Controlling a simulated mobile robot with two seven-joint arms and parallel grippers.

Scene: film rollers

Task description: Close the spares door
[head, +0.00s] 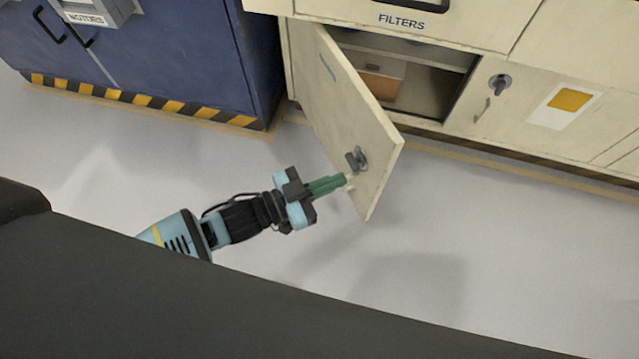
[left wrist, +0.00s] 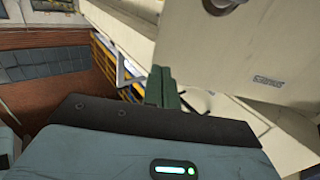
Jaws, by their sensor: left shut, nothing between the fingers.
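The cream cabinet door (head: 345,115) stands swung open, hinged at its left, with its outer face toward my left gripper. A dark handle (head: 357,158) sits near its free edge. Part of the door also shows in the left wrist view (left wrist: 225,55), with a small label (left wrist: 268,81) too blurred to read surely. My left gripper (head: 342,181) is shut and empty, its green fingers pointing at the door's outer face just below the handle. The fingertips are at or very close to the door; I cannot tell if they touch. They also show in the left wrist view (left wrist: 161,88). My right gripper is out of view.
The open compartment (head: 425,85) holds an orange-brown item (head: 380,87). Above it is a drawer marked FILTERS (head: 400,20). Right of it is a closed door with a handle (head: 500,83). A blue cabinet (head: 180,60) stands at the left. The grey floor (head: 500,260) is clear.

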